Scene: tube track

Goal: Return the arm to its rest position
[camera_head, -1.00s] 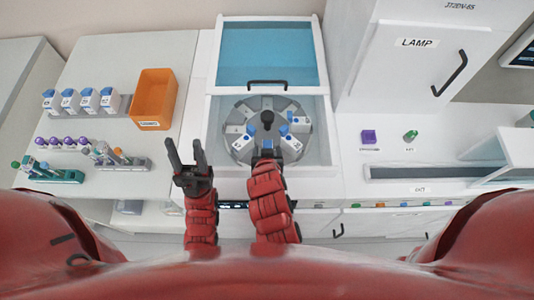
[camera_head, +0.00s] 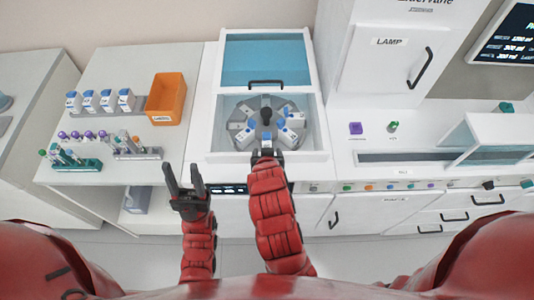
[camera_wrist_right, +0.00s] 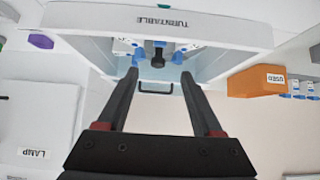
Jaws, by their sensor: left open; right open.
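My left gripper (camera_head: 185,180) is open with its two dark fingers pointing up in the head view, and nothing is between them. It is in front of the counter, left of the turntable machine. My right gripper (camera_head: 264,154) shows end-on at the front edge of the turntable housing (camera_head: 308,155); its fingers are hard to make out there. In the right wrist view the right gripper (camera_wrist_right: 160,76) is open, its fingers apart and empty. The blue lid (camera_head: 264,62) is raised.
An orange bin (camera_head: 167,98), several white-and-blue boxes (camera_head: 107,101) and tube racks (camera_head: 77,160) stand on the left counter. A white lamp cabinet (camera_head: 385,70) stands right. A purple block (camera_head: 355,128) and a green-capped item (camera_head: 393,127) lie on the right counter. Floor shows below.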

